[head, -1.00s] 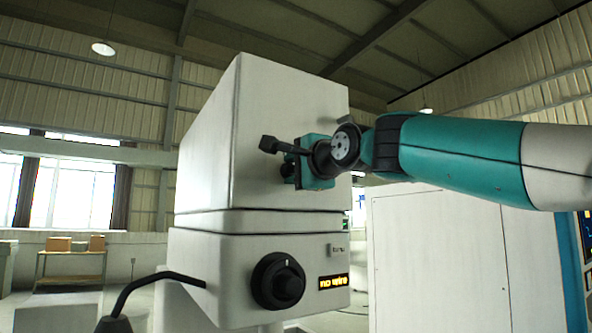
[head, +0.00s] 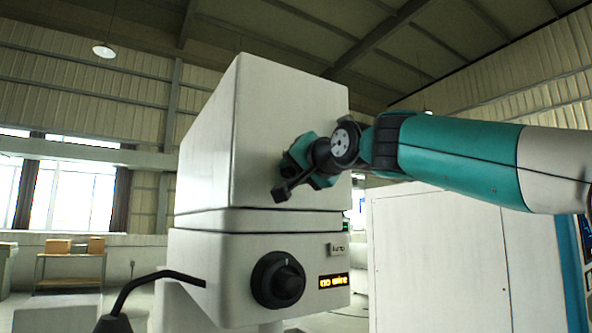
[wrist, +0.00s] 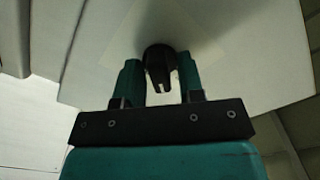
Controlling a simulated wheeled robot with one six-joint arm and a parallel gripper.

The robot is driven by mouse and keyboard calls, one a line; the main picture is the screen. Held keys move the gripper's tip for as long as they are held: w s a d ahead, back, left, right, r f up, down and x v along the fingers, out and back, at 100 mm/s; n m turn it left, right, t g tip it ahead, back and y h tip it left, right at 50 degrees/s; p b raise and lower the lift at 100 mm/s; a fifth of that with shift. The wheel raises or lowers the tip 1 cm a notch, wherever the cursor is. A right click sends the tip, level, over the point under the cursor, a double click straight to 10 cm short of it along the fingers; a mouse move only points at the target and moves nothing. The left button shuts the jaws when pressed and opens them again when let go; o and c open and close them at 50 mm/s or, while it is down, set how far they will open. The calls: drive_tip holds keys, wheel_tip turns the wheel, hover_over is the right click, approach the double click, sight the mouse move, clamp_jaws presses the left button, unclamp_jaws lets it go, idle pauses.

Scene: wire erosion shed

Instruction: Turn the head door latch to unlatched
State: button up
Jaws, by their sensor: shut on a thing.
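The head door latch is a dark, rounded knob (wrist: 160,58) with a notch, on the pale door face in the wrist view. My gripper (wrist: 160,80) has its two teal fingers on either side of it, shut on it. In the head view my gripper (head: 301,158) is against the front of the white head (head: 285,105), tilted, with the arm coming in from the right. There the gripper and wrist hide the latch, so its angle cannot be read well.
Below the latch, the machine has a black round dial (head: 278,280) and an amber "no wire" display (head: 333,282). A black bent tube (head: 150,283) stands at lower left. A white cabinet (head: 437,265) is at the right. Air left of the head is free.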

drive_tip(key=n, duration=0.4)
drive_tip(key=shift+f, duration=0.1)
drive_tip(key=shift+n, duration=1.8)
drive_tip(key=o, duration=0.6)
drive_tip(key=shift+w, duration=0.1)
drive_tip(key=shift+b, duration=0.3)
drive_tip(key=b+v, duration=0.8)
drive_tip(key=v, duration=0.9)
drive_tip(key=shift+d+b, duration=0.2)
drive_tip(key=shift+b, duration=0.15)
